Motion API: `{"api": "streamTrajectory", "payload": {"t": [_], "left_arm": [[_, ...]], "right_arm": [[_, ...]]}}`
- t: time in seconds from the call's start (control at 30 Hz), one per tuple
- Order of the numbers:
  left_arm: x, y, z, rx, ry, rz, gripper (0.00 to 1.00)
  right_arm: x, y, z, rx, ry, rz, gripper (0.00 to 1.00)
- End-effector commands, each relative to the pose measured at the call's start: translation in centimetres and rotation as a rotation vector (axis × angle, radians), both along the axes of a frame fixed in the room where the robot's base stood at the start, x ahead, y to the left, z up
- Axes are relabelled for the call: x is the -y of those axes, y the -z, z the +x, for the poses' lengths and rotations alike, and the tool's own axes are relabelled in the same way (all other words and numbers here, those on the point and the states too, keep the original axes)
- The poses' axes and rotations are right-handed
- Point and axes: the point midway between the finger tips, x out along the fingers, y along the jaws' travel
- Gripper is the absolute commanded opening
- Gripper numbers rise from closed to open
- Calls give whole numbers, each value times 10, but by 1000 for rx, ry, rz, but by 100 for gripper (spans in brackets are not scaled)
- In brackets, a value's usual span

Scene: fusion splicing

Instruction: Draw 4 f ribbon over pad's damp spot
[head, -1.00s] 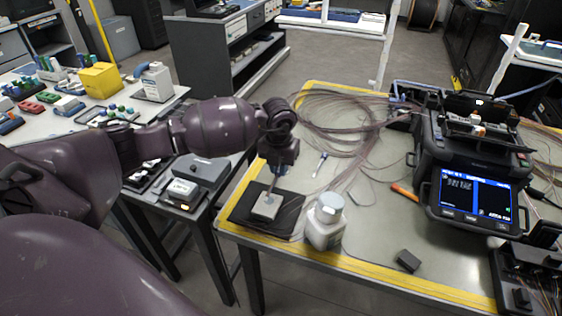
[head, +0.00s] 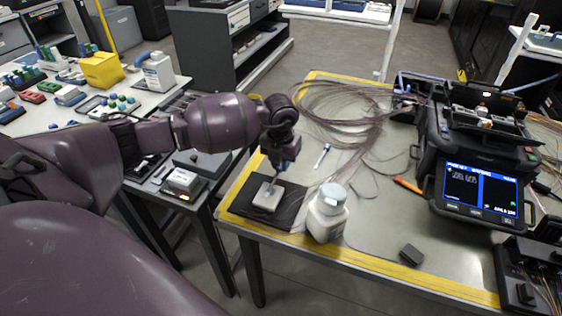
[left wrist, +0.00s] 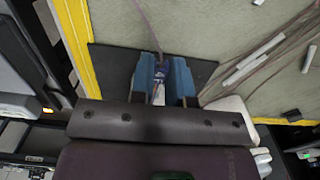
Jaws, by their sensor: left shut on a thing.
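A light grey pad (head: 267,198) sits on a black mat (head: 292,213) near the left corner of the bench. My left gripper (head: 272,186) points down just over the pad. In the left wrist view its two blue fingers (left wrist: 163,84) are closed around a thin purplish ribbon (left wrist: 149,22), which runs away from them toward the top of the picture. The pad is mostly hidden by the gripper there, and I cannot make out a damp spot. I cannot tell whether the ribbon touches the pad. My right gripper is not in view.
A white bottle (head: 327,214) stands just right of the mat. Coiled fibers (head: 335,110) lie behind. The splicer (head: 478,150) with a lit screen is at right. A small dark block (head: 411,254) and an orange-tipped tool (head: 408,185) lie on the bench.

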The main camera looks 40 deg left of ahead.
Motion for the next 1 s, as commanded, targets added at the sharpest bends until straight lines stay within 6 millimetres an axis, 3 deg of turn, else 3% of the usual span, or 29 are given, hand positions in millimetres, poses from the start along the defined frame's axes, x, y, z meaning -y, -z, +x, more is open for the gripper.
{"api": "streamTrajectory", "payload": {"t": [1.0], "left_arm": [[0, 7, 0, 0, 0, 0, 3]], "right_arm": [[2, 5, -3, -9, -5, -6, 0]]}}
